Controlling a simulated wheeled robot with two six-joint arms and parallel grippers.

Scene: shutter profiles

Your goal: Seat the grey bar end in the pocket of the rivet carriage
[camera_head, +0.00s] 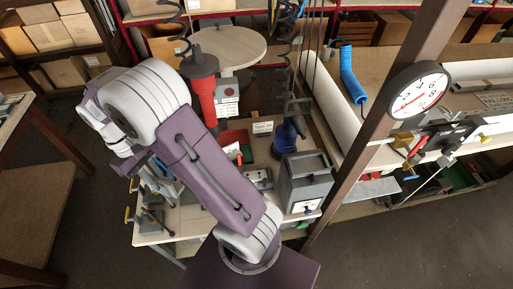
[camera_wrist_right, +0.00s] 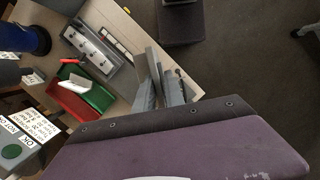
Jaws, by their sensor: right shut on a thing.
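My right gripper (camera_head: 148,180) is low over the left end of the small workbench, largely hidden by my own arm in the head view. In the right wrist view its grey fingers (camera_wrist_right: 160,90) are shut on a grey piece (camera_wrist_right: 152,60), which looks like the grey bar end. They appear above the bench's edge. A grey metal fixture (camera_wrist_right: 90,45) with a row of small round parts, possibly the rivet carriage, lies apart from the gripper. It also shows in the head view (camera_head: 258,177). I cannot make out its pocket. My left gripper is not in view.
A red and green bin (camera_wrist_right: 85,95) lies between the fixture and a grey machine with labels (camera_wrist_right: 15,150). A blue tool (camera_head: 288,135) and a grey box (camera_head: 305,180) stand on the right.

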